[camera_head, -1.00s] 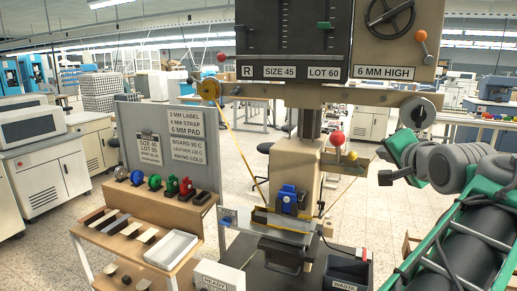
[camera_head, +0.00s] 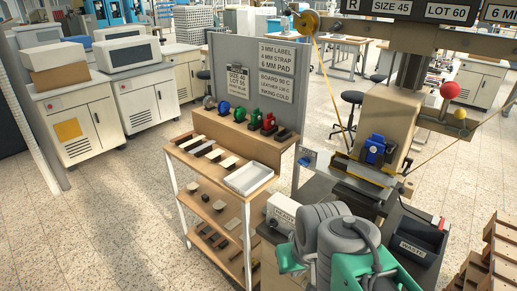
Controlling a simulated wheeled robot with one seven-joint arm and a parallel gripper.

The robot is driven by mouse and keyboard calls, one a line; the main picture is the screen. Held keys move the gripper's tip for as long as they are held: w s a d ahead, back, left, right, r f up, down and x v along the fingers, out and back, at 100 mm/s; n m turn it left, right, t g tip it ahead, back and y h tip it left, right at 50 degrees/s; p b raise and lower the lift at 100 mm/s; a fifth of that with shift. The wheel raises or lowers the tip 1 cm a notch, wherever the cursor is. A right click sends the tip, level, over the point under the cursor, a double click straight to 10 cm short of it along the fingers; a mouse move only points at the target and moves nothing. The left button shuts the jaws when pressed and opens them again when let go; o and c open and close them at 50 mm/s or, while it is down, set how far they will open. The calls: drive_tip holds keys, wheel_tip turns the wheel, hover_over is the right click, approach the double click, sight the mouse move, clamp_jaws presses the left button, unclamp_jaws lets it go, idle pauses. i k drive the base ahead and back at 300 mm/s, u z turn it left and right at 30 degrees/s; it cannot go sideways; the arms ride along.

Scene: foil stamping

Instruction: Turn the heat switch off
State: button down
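The foil stamping press (camera_head: 388,112) stands at the right, with a blue block (camera_head: 375,150) over its bed. A small plate with blue on it (camera_head: 308,160) is fixed at the left of the press bed; I cannot tell whether it carries the heat switch, nor any switch position. A white box labelled READY (camera_head: 283,212) is in front of the press, partly covered by my arm. My grey and green arm is folded at the bottom centre. My gripper's fingertips do not show.
A wooden shelf unit (camera_head: 235,133) holds coloured spools, bars and a white tray (camera_head: 248,179). A grey board with notes stands behind it. A black WASTE bin (camera_head: 418,243) is right of my arm, with wooden crates (camera_head: 497,250) beyond. The floor at left is clear.

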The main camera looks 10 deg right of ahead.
sight(273, 223)
drive_tip(key=u, duration=0.3)
drive_tip(key=k, duration=0.65)
drive_tip(key=u, duration=0.85)
drive_tip(key=i, duration=1.1)
